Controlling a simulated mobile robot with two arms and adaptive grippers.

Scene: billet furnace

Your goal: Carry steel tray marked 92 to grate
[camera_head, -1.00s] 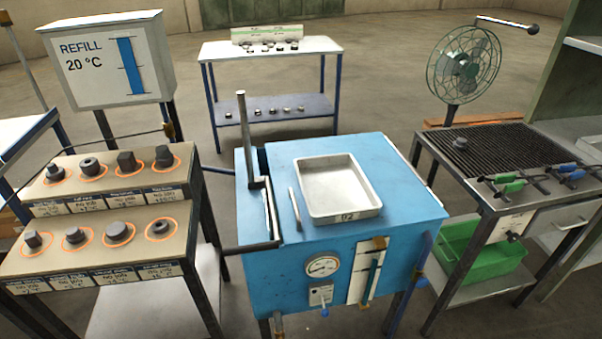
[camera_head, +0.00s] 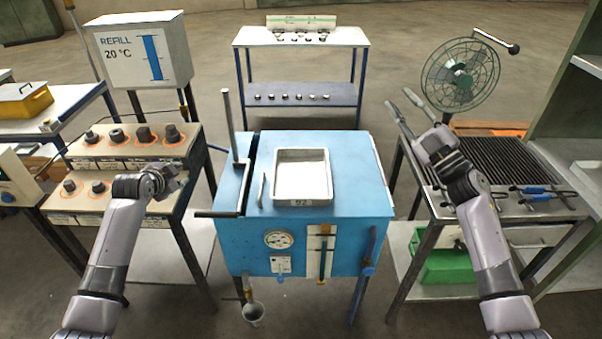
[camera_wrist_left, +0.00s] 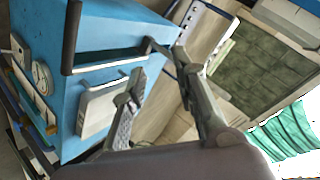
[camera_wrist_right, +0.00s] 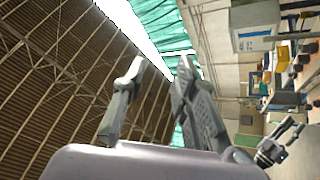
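The steel tray (camera_head: 301,180) marked 92 lies flat on the blue furnace top, its marked wall facing me. It looks empty. The left wrist view shows the tray (camera_wrist_left: 97,110) tilted, left of the fingers. The dark ribbed grate (camera_head: 508,162) is on the stand at the right, partly behind my right arm. My left gripper (camera_head: 180,178) is open and empty, in front of the billet shelves, left of the tray and apart from it. My right gripper (camera_head: 402,103) is open and empty, raised between the furnace and the grate stand, its fingers pointing up and away.
A tall lever (camera_head: 232,130) stands at the furnace's left edge, with a small rod (camera_head: 262,190) beside the tray. Blue-handled tongs (camera_head: 537,190) lie at the grate stand's front. A fan (camera_head: 460,75) stands behind the grate. Billet shelves (camera_head: 130,150) are at left.

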